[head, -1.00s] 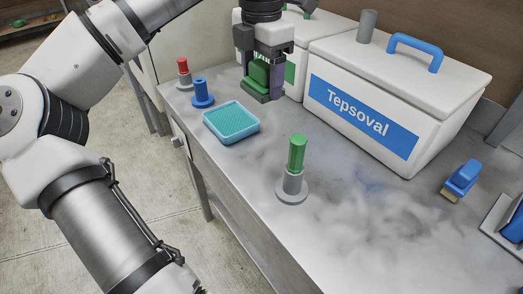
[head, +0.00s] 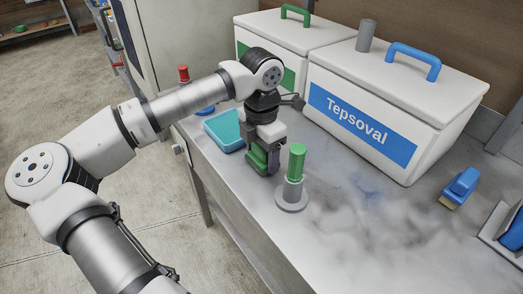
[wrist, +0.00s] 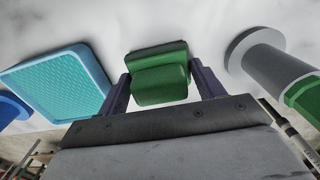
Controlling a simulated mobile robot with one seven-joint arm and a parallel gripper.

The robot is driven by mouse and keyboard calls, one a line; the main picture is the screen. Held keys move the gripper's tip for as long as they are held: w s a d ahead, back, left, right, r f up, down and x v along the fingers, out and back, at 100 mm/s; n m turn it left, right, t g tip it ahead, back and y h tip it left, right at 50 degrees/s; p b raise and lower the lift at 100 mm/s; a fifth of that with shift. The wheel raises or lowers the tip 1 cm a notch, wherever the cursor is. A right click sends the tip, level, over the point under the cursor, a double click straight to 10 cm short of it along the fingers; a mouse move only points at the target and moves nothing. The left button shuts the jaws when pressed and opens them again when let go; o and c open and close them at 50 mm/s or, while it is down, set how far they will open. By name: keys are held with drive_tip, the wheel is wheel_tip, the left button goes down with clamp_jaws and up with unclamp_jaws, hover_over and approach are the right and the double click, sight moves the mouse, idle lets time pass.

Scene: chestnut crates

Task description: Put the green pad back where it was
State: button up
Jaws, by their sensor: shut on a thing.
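The green pad (head: 257,160) is a dark green block with a raised grip. My gripper (head: 265,149) is shut on it and points down over the worktop, between the teal tray and the green-topped post. In the wrist view the green pad (wrist: 158,62) sits between the two dark fingers of my gripper (wrist: 160,88). The pad is low over the worktop; I cannot tell whether it touches. No empty place marked for the pad shows clearly.
The teal tray (head: 224,131) is left of the pad, and a grey post with a green top (head: 292,190) is close on the right. White lidded boxes, one labelled Tepsoval (head: 398,108), stand behind. A blue pad (head: 461,185) lies at right. The front middle worktop is clear.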

drive_tip(key=shift+f, duration=0.2)
drive_tip(key=o, duration=1)
drive_tip(key=shift+r, duration=0.1)
wheel_tip(320, 180, up, 12)
drive_tip(key=shift+r+b, duration=0.15)
drive_tip(key=shift+b, duration=0.25)
